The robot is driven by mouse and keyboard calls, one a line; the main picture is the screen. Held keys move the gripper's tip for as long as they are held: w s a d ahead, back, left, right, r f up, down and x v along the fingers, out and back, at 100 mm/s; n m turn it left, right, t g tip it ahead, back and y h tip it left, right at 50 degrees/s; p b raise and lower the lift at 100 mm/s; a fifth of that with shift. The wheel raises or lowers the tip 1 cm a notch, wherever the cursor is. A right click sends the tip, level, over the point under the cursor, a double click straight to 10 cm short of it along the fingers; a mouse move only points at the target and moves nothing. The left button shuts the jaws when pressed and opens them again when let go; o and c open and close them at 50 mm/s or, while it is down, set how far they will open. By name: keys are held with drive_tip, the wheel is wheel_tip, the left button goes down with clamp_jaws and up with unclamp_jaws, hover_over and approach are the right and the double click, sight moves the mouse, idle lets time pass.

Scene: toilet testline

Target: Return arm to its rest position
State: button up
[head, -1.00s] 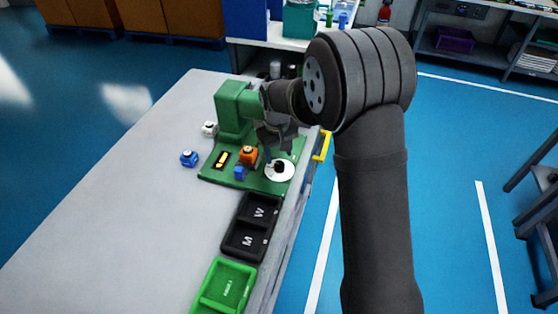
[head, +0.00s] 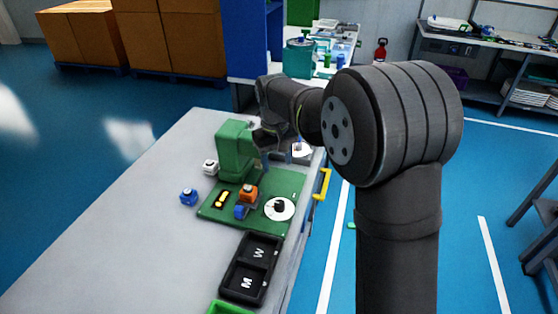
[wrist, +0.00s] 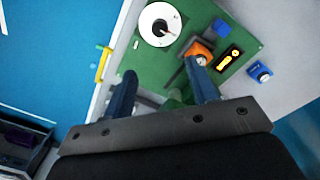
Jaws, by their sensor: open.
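My gripper (wrist: 162,100) is open in the wrist view, its two blue-grey fingers apart with nothing held between them. In the head view my gripper (head: 268,143) is dark and small, beside the top of the green machine (head: 236,150) and above its green base plate (head: 215,210). My arm rises at the right of the head view and bends over toward the bench. The plate carries a white disc (head: 279,209) with a dark centre, an orange block (head: 248,193), a blue piece (head: 240,212) and a black panel with a yellow mark (head: 222,198).
A white piece (head: 210,167) and a blue piece (head: 188,197) lie on the grey bench (head: 120,220) left of the plate. Black trays marked W and M (head: 250,268) and a green tray (head: 228,307) sit nearer. A yellow handle (head: 322,184) is at the bench edge.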

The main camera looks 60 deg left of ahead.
sight(279, 203)
drive_tip(key=shift+f, duration=0.1)
drive_tip(key=f, duration=1.7)
drive_tip(key=shift+w+f, duration=0.15)
drive_tip(key=shift+w, duration=0.2)
drive_tip(key=shift+f, duration=0.15)
drive_tip(key=shift+n, duration=0.7)
drive_tip(key=n, duration=1)
drive_tip(key=shift+d+n, duration=0.1)
drive_tip(key=shift+n, duration=0.2)
drive_tip(key=shift+r, duration=1.5)
